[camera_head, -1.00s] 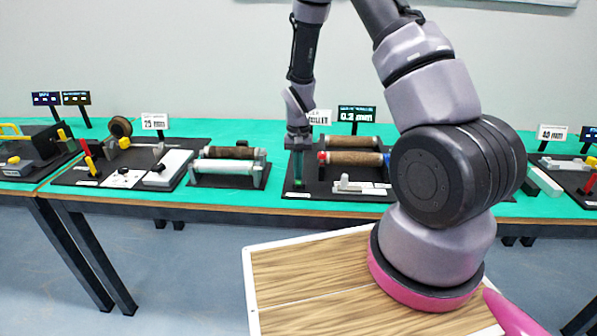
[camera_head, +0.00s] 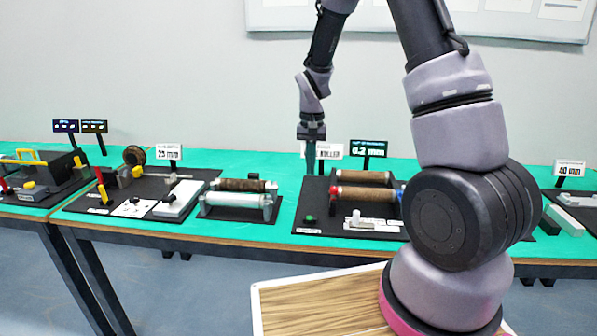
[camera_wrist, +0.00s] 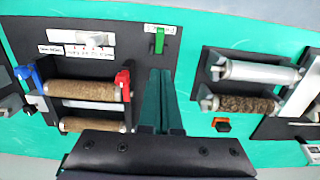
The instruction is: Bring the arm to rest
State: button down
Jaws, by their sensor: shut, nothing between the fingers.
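My gripper (camera_head: 310,166) hangs pointing down above the back part of the middle conveyor board (camera_head: 325,213), left of its rollers. It also shows in the wrist view (camera_wrist: 160,74), where its two green fingers are together with nothing between them. My arm is bent, with its forearm reaching down over the table. The gripper is apart from the small green knob (camera_head: 309,218) on the board; the knob also shows in the wrist view (camera_wrist: 159,42).
The middle board carries two brown rollers (camera_head: 366,194) with red and blue end blocks. Another roller board (camera_head: 240,213) lies to its left. Small sign displays (camera_head: 370,149) stand behind. The green table (camera_head: 285,240) has narrow bare strips between boards.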

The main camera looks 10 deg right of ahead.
jog(key=s+d+r+t+y, duration=0.1)
jog(key=s+d+r+t, duration=0.1)
jog(key=s+r, duration=0.45)
jog(key=s+d+r+t, duration=0.1)
jog(key=s+r, duration=0.2)
jog(key=r, duration=0.7)
jog(key=s+d+r+t+y, duration=0.15)
jog(key=s+r, duration=0.25)
jog(key=r, duration=0.5)
jog(key=s+r+t, duration=0.3)
jog(key=s, duration=0.5)
jog(key=shift+s+d+m+h, duration=0.3)
jog(key=shift+s+d+h, duration=0.05)
jog(key=shift+d, duration=0.1)
jog(key=shift+d+r, duration=0.1)
